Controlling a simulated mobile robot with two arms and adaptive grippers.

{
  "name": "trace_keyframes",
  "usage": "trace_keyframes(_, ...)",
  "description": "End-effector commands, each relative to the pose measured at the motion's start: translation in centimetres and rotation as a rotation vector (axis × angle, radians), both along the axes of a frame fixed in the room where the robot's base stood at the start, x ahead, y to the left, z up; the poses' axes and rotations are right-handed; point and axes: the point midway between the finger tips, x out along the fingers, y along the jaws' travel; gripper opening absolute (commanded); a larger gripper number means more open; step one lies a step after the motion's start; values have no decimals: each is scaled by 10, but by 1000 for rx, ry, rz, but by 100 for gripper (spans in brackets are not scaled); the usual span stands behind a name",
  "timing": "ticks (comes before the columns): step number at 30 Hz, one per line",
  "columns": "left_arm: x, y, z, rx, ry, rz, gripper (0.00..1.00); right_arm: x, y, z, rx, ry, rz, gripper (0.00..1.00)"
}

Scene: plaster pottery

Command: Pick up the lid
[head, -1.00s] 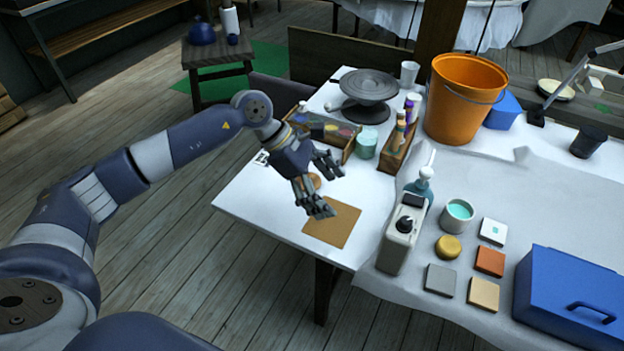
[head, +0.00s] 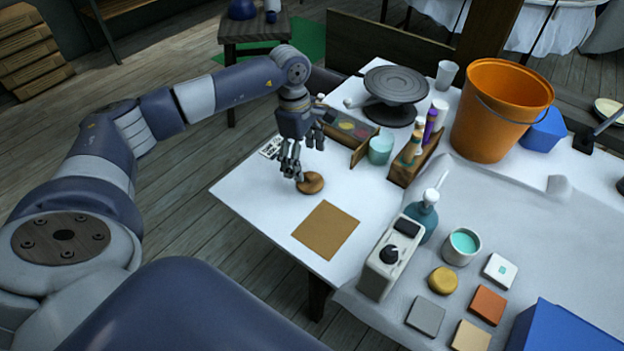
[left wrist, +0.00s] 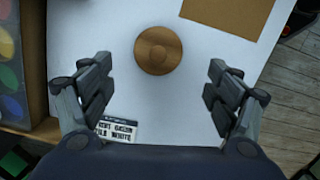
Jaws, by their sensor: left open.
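The lid (head: 311,184) is a small round brown wooden disc with a raised centre. It lies on the white table, between the paint box and the brown square mat. My left gripper (head: 301,160) is open and empty, just above and behind the lid, fingers pointing down. In the left wrist view the lid (left wrist: 158,50) lies beyond the fingertips, roughly centred between the two open fingers (left wrist: 160,75). The gripper does not visibly touch it. My right gripper is not in view.
The brown square mat (head: 326,230) lies in front of the lid. The paint box (head: 352,130), a pale teal jar (head: 380,150) and a wooden tool holder (head: 415,160) stand behind and right. A grey device (head: 391,256) stands front right. A printed card (left wrist: 118,129) lies near the fingers.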

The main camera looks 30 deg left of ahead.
Motion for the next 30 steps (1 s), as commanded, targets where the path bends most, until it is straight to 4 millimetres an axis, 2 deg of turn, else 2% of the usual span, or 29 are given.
trace_keyframes(2, 0, -1, -7, -1, 2, -1, 82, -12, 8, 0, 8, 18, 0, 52)
trace_keyframes(5, 0, -3, -13, -1, 1, -1, 82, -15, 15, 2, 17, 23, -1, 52)
trace_keyframes(8, 0, -6, -25, -2, 3, -1, 82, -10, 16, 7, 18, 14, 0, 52)
trace_keyframes(15, 2, -10, -57, -2, 2, 0, 82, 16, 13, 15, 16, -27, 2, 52)
trace_keyframes(23, 3, -11, -61, -2, -1, -1, 82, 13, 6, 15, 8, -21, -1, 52)
trace_keyframes(24, 3, -11, -61, -2, -1, -1, 78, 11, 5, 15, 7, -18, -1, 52)
trace_keyframes(29, 3, -11, -61, -2, -1, -1, 41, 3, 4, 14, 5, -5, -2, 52)
trace_keyframes(30, 3, -11, -61, -2, 0, -1, 40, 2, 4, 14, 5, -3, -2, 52)
